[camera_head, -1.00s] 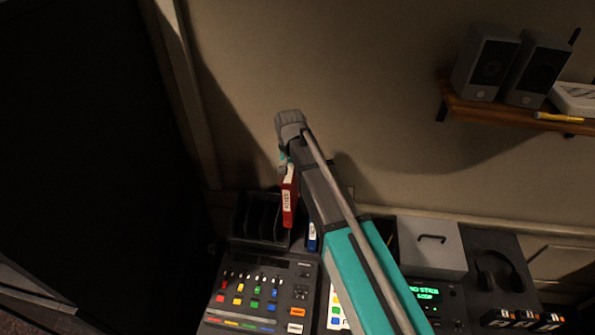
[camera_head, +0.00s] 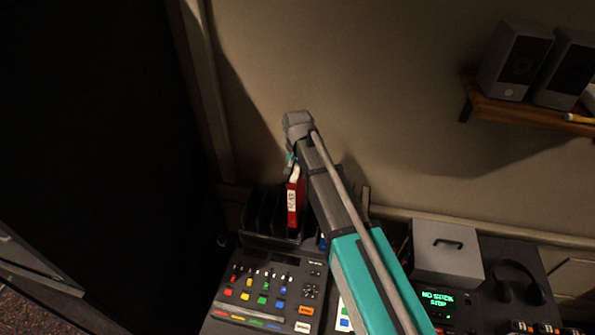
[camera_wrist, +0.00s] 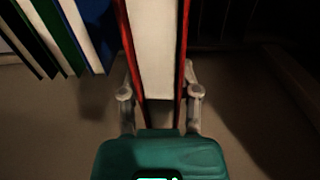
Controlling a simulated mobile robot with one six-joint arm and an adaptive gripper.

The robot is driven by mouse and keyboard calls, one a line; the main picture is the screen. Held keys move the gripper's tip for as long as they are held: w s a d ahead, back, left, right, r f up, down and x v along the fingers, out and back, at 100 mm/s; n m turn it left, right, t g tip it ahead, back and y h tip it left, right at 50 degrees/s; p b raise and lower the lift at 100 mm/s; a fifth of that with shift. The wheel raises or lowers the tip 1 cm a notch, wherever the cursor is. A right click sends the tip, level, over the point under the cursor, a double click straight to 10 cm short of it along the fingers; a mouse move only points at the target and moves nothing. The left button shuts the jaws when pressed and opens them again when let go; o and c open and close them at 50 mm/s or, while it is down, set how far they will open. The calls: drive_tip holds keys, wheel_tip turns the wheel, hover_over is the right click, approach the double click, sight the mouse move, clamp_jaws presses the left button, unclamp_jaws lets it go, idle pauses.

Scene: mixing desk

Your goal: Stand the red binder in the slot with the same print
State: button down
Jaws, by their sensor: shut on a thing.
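The red binder (camera_head: 293,204) has a white printed label on its spine; the print is too small to read. It hangs upright at the right part of the black slotted rack (camera_head: 257,218), and I cannot tell whether it is inside a slot. My gripper is shut on the binder's upper end; in the wrist view its two fingers (camera_wrist: 160,95) press on both sides of the red binder (camera_wrist: 159,45). In the head view my arm hides part of the gripper and the area right of the binder. Slot prints are not readable.
Blue, green and dark binders (camera_wrist: 60,35) stand beside the held one in the wrist view. A mixing console (camera_head: 265,290) lies in front of the rack. A grey box (camera_head: 447,255), headphones (camera_head: 518,280) and a shelf with speakers (camera_head: 515,60) are at the right.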

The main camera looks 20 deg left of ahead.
drive_tip(key=shift+f+b, duration=5.9)
drive_tip(key=shift+f, duration=0.15)
drive_tip(key=shift+f+b, duration=0.3)
drive_tip(key=shift+b, duration=0.05)
drive_tip(key=shift+c, duration=1.3)
unclamp_jaws()
drive_tip(key=shift+r, duration=0.15)
wheel_tip(320, 180, up, 13)
drive_tip(key=p, duration=1.3)
drive_tip(key=shift+d+r+p, duration=0.25)
drive_tip(key=shift+r+p, duration=0.05)
drive_tip(key=shift+p, duration=0.15)
drive_tip(key=d+r+p, duration=0.4)
drive_tip(key=d, duration=0.1)
drive_tip(key=shift+w+d, duration=0.15)
drive_tip(key=shift+w, duration=0.15)
